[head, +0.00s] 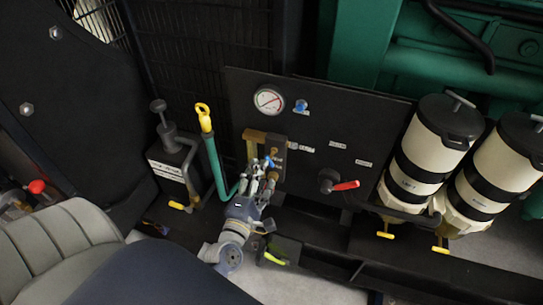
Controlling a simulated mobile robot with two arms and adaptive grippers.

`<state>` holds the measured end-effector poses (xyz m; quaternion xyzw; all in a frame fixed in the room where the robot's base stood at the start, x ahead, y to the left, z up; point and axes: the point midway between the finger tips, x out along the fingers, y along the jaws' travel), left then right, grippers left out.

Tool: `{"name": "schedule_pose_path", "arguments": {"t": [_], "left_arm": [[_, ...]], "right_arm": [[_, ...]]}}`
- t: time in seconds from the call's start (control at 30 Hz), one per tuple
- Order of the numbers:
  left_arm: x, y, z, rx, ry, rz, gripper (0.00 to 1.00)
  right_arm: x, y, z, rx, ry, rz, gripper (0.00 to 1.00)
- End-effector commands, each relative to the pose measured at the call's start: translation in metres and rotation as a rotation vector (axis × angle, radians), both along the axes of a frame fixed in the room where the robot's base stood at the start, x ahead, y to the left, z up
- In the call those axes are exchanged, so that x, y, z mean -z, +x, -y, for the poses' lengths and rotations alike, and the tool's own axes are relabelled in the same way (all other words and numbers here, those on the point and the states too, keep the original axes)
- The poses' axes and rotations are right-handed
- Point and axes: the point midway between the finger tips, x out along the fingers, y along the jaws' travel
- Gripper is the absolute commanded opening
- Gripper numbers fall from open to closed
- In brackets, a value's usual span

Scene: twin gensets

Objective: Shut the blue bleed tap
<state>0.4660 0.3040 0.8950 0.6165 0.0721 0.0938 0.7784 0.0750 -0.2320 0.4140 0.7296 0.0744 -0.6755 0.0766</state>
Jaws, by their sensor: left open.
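My left gripper (264,168) is open in front of the black panel (330,122). Its fingers reach up to a brass fitting (257,137) and a dark block there. A small blue part (271,162) shows at its fingertips, mostly hidden by them; it looks like a tap lever, but I cannot tell its angle or whether the fingers touch it. A separate blue knob (301,105) sits higher on the panel, right of the round gauge (268,100), clear of the gripper. My right gripper is not in view.
A red lever (345,185) sticks out right of the gripper. Two cream filter canisters (412,160) with yellow taps below stand at right. A green pipe with a yellow handle (204,117) and a hand pump (172,135) stand close at left. Green machinery (365,40) is behind.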

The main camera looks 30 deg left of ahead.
Motion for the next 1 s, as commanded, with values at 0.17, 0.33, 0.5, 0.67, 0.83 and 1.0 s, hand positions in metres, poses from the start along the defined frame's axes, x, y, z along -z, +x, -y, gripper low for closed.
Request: {"name": "schedule_pose_path", "arguments": {"t": [0.17, 0.33, 0.5, 0.67, 0.83, 1.0], "left_arm": [[-0.002, 0.032, -0.008, 0.001, 0.002, 0.001, 0.62], [-0.001, 0.054, -0.013, 0.001, 0.002, 0.000, 0.62], [-0.001, 0.066, -0.016, 0.001, 0.003, -0.001, 0.62], [0.000, 0.068, -0.016, 0.001, 0.003, -0.002, 0.62], [0.000, 0.068, -0.016, 0.001, 0.003, -0.002, 0.62], [0.000, 0.068, -0.016, 0.001, 0.003, -0.002, 0.26]], "right_arm": [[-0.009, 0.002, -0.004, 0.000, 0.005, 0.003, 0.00], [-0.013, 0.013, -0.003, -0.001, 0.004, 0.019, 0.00], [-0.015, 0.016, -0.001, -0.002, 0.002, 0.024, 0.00], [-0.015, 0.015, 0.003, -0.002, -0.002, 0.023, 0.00], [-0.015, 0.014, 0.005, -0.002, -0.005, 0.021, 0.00], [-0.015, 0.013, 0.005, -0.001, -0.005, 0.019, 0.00]]}}
